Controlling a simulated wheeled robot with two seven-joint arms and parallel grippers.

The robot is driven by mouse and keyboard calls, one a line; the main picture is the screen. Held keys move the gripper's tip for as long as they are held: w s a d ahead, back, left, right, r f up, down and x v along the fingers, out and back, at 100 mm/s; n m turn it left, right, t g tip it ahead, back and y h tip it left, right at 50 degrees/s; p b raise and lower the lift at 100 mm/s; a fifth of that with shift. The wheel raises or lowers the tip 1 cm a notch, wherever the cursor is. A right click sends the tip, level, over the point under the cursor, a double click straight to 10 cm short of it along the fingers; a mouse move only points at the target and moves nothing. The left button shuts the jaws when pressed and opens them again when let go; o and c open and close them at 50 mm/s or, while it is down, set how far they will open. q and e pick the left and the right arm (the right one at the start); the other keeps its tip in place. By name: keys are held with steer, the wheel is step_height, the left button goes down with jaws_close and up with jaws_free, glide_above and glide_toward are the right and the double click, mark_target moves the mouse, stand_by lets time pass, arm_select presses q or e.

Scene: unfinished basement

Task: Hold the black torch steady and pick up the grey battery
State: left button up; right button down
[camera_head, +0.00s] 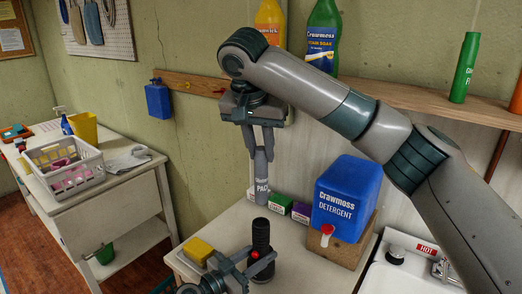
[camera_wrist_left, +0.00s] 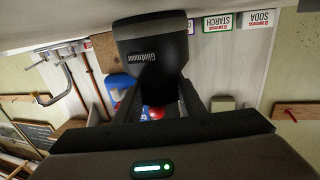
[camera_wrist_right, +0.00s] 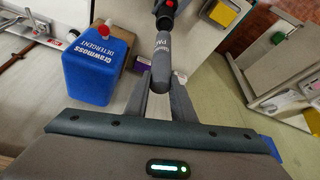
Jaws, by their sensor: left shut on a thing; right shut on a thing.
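The black torch (camera_head: 261,236) stands upright on the white worktop, with a red button on its side. My left gripper (camera_head: 256,266) is shut around its lower part. In the left wrist view the torch (camera_wrist_left: 152,58) shows large between the fingers. The grey battery (camera_head: 261,175) hangs upright in the air, above and apart from the torch. My right gripper (camera_head: 261,150) is shut on its upper end. In the right wrist view the battery (camera_wrist_right: 161,65) sits between the fingers, its far end pointing towards the torch (camera_wrist_right: 166,10). The torch's top opening is not clear.
A blue detergent jug (camera_head: 347,195) on a wooden block stands right of the torch. Small boxes (camera_head: 280,203) line the wall behind. A yellow sponge (camera_head: 198,250) lies left of the torch. A sink (camera_head: 410,265) is at the right, and a shelf with bottles (camera_head: 410,95) is above.

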arm_select(q)
steer(key=o, duration=1.3)
steer(key=shift+s+a, duration=0.1)
steer(key=v, duration=1.1)
steer(key=shift+s+a, duration=0.25)
steer(key=shift+s+a, duration=0.1)
arm_select(e)
steer(key=shift+a, duration=0.1)
